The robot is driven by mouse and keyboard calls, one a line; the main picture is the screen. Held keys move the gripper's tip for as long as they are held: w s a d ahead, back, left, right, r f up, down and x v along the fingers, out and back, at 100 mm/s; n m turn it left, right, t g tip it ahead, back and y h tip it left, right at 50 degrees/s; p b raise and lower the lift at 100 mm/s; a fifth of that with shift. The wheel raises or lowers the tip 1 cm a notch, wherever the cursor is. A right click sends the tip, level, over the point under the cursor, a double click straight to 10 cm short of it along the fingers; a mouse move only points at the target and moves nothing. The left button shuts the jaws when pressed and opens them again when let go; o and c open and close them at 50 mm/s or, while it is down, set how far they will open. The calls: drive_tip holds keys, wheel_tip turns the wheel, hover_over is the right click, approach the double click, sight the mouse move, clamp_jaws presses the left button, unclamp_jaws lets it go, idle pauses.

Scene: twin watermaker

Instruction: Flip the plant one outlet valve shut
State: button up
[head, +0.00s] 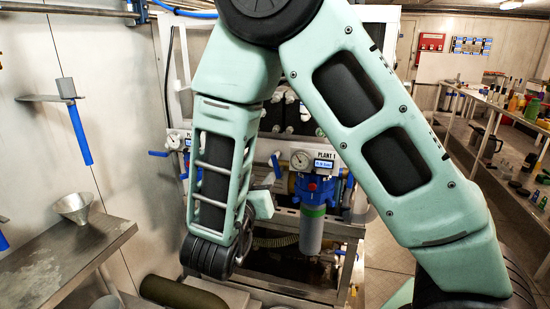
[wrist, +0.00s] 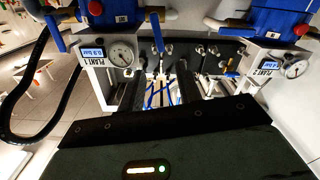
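The plant one panel (head: 325,155) carries a label, a round gauge (head: 301,160) and a blue filter head (head: 315,187) over a pale canister. A blue lever (head: 276,166) sits left of the gauge. In the wrist view the plant 1 gauge (wrist: 122,55) is at upper left, with one blue lever (wrist: 55,33) to its left and another (wrist: 157,31) to its right. I cannot tell which lever is the outlet valve. My gripper (wrist: 160,84) shows as two dark fingers apart, with blue hoses seen between them and no lever held. In the head view my arm hides much of it.
A second plant's gauge (wrist: 295,68) is at the right in the wrist view. A metal shelf with a funnel (head: 74,207) stands at left in the head view. A cluttered bench (head: 510,200) is at right. A black hose (wrist: 38,110) loops at the left in the wrist view.

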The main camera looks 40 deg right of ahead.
sight(273, 160)
drive_tip(key=p+x, duration=0.2)
drive_tip(key=x, duration=1)
drive_tip(key=shift+w+d, duration=0.1)
drive_tip(key=shift+w, duration=0.1)
clamp_jaws()
